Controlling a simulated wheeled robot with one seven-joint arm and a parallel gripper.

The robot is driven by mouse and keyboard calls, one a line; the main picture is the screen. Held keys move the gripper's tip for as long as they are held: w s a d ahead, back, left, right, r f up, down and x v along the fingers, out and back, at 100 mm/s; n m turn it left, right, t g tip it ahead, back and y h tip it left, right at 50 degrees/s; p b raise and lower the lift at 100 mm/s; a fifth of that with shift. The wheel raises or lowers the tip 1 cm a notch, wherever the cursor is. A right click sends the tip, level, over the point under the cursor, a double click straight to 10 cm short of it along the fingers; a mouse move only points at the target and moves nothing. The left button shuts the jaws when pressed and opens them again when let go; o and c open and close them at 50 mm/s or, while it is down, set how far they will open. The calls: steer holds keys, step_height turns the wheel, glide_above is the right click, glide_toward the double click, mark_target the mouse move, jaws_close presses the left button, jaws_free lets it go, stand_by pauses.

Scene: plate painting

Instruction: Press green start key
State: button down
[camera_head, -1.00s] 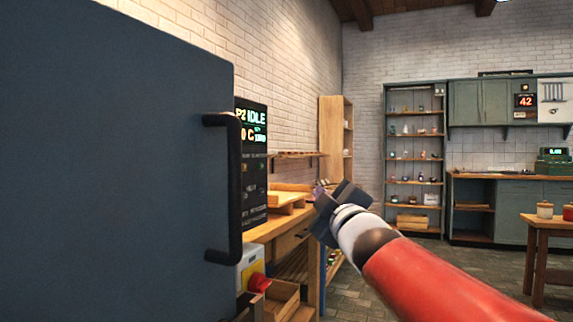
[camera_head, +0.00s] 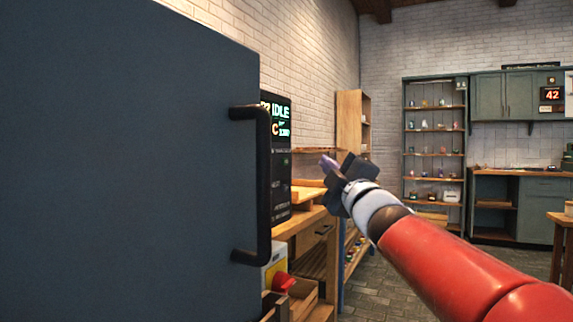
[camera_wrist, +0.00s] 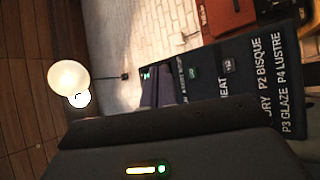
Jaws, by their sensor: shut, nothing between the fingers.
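The black control panel (camera_head: 281,190) shows an IDLE display in the head view, its left part hidden behind the dark door. In the wrist view the panel (camera_wrist: 262,62) lies sideways, with white programme text. A small greenish key (camera_wrist: 193,72) with a mark on it sits there beside a dark grey key (camera_wrist: 228,65); I cannot tell for sure that it is the start key. My gripper (camera_head: 328,163) is right of the panel in the head view, its fingers shut and empty.
A large dark blue-grey door (camera_head: 130,170) with a black handle (camera_head: 264,185) fills the left. A yellow-grey box with a red knob (camera_head: 284,282) is below the panel. A wooden bench (camera_head: 305,222) runs behind my gripper. Shelves (camera_head: 434,150) stand at the back; the floor between is clear.

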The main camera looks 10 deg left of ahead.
steer(key=w+a+b, duration=0.1)
steer(key=w+a, duration=0.1)
steer(key=a, duration=0.3)
steer(key=shift+a, duration=0.4)
steer(key=shift+a+b, duration=0.1)
steer(key=shift+b, duration=0.2)
stand_by(1.5)
steer(key=shift+w+a, duration=0.15)
steer(key=shift+a, duration=0.15)
steer(key=shift+w+a+b, duration=0.15)
steer(key=shift+a+b, duration=0.15)
steer(key=shift+a, duration=0.05)
stand_by(0.6)
steer(key=shift+d, duration=0.1)
steer(key=shift+s+d, duration=0.3)
steer(key=shift+d, duration=0.35)
steer(key=shift+d, duration=0.1)
steer(key=shift+s+d+p, duration=0.25)
steer(key=shift+s+d, duration=0.05)
steer(key=shift+d, duration=0.45)
steer(key=shift+s+d+p, duration=0.2)
steer(key=shift+s+d, duration=0.05)
steer(key=shift+d, duration=0.5)
steer(key=shift+s+d+p, duration=0.25)
steer(key=shift+s+d, duration=0.05)
steer(key=shift+d, duration=0.45)
